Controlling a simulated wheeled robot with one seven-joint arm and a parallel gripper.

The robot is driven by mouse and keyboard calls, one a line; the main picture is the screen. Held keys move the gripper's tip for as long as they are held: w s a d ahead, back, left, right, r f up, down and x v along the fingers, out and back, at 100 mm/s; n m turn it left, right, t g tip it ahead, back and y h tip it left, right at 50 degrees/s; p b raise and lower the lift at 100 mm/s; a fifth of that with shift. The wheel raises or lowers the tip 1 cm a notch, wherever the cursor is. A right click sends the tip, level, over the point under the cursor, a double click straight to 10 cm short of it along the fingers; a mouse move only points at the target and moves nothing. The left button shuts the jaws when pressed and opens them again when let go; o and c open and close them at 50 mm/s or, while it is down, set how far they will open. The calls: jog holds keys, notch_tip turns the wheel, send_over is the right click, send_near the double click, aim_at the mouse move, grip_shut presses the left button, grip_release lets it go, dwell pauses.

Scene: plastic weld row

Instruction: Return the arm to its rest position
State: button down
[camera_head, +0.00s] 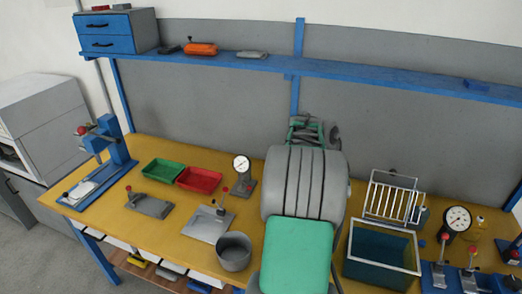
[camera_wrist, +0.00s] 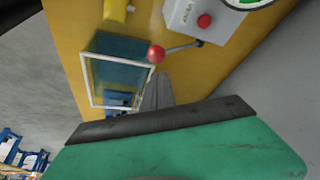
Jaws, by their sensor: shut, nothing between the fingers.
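My arm stands in the middle of the head view, its grey and green links covering part of the yellow bench (camera_head: 140,235). Its far end shows only partly above the grey link, and I cannot make out the fingertips there. In the wrist view my gripper (camera_wrist: 158,88) shows as slim grey fingers beyond the green and black housing. The fingers are shut with nothing between them. They point over the bench, close in the picture to a red-knobbed lever (camera_wrist: 156,54) and a white-rimmed tank (camera_wrist: 89,82); I cannot tell the gap.
A teal tank (camera_head: 383,275) and white wire rack (camera_head: 391,197) stand right of my arm. A grey cup (camera_head: 234,252), dial gauge (camera_head: 242,166), green tray (camera_head: 162,172) and red tray (camera_head: 199,180) are left. A blue shelf (camera_head: 350,72) crosses above the bench.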

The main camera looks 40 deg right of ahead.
jog(key=w+a+r+n+t, duration=0.25)
jog(key=w+a+n, duration=0.5)
jog(key=a, duration=0.55)
jog(key=w+a+r+n+t, duration=0.2)
jog(key=w+a+r+n, duration=0.35)
jog(key=a, duration=0.75)
jog(key=s+a+f+n+t+y, duration=0.1)
jog(key=a+n+y, duration=0.1)
jog(key=a+n, duration=0.4)
jog(key=s+a+f+n+t+y, duration=0.1)
jog(key=a+n, duration=0.4)
jog(key=a, duration=1.1)
jog(key=shift+s+a+f+n+y, duration=0.3)
jog(key=shift+s+f+n+y, duration=0.15)
jog(key=shift+f, duration=0.25)
